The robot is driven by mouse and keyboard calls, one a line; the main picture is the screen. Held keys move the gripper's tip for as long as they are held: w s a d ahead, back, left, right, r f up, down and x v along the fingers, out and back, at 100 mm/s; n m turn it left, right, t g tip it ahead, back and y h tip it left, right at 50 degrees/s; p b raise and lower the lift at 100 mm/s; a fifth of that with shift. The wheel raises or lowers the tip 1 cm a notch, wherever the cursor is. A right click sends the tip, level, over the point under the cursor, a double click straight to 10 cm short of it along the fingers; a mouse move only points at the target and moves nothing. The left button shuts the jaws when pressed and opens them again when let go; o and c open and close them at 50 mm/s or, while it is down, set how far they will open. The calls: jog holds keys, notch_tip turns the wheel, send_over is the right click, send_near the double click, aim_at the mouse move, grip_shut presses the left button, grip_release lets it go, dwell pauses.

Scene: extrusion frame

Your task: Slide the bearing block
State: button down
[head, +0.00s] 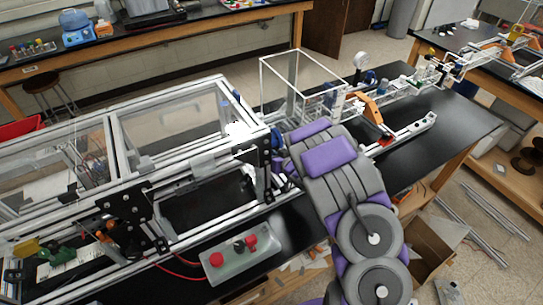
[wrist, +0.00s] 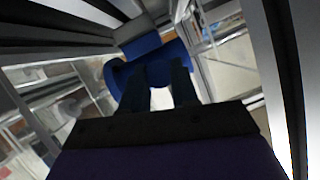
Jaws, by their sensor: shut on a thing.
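The bearing block (wrist: 147,45) appears to be the blue part in the upper middle of the wrist view, with a rounded lobe at its left. My gripper (wrist: 158,78) reaches up to it with two dark fingers and is shut on it. In the head view, my gripper (head: 284,166) is at the right end of the aluminium extrusion frame (head: 185,109), beside a black upright bracket. A blue part (head: 277,139) shows just above the gripper there. My arm hides the right side of this spot, and the exact finger contact is hidden in the head view.
Metal rails run close on both sides in the wrist view. A grey control box with red buttons (head: 240,255) stands on the black bench in front of the frame. A clear open-framed box (head: 296,85) and orange brackets (head: 372,108) stand behind my arm.

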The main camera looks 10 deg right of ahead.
jog(key=shift+w+r+p, duration=0.1)
jog(key=shift+p, duration=0.5)
jog(key=c, duration=0.9)
grip_release()
jog(key=shift+o, duration=0.2)
jog(key=p+v, duration=0.2)
jog(key=v, duration=1.5)
jog(key=shift+d, duration=0.1)
